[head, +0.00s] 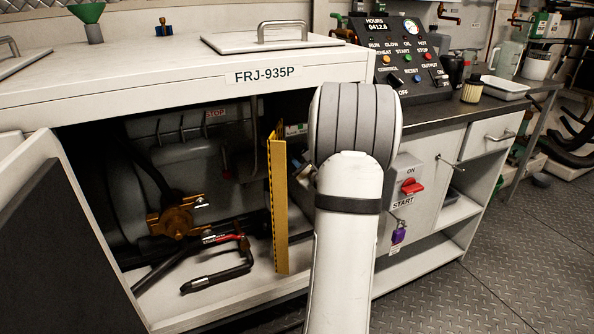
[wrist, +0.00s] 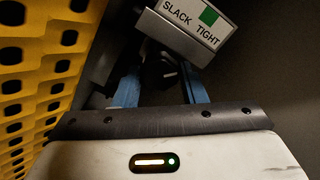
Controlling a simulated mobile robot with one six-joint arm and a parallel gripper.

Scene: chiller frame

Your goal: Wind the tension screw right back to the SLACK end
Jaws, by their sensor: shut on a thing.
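In the wrist view, the blue fingers of my gripper (wrist: 160,88) are either side of a dark knob (wrist: 160,72), the tension screw's head, and are shut on it. Just beyond it is a pale block with a SLACK / TIGHT label (wrist: 192,22). SLACK is on the left and TIGHT on the right. A green square (wrist: 208,15) shows above the lettering, near the middle to right; the label's top is cut off. In the head view my arm hides the screw and most of my gripper.
A yellow perforated guard (wrist: 40,70) stands close on the left in the wrist view; its edge shows in the head view (head: 278,205). Inside the open cabinet are a brass-coloured part (head: 177,217) and a black-and-red tool (head: 222,262). A red switch (head: 411,187) is right of my arm.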

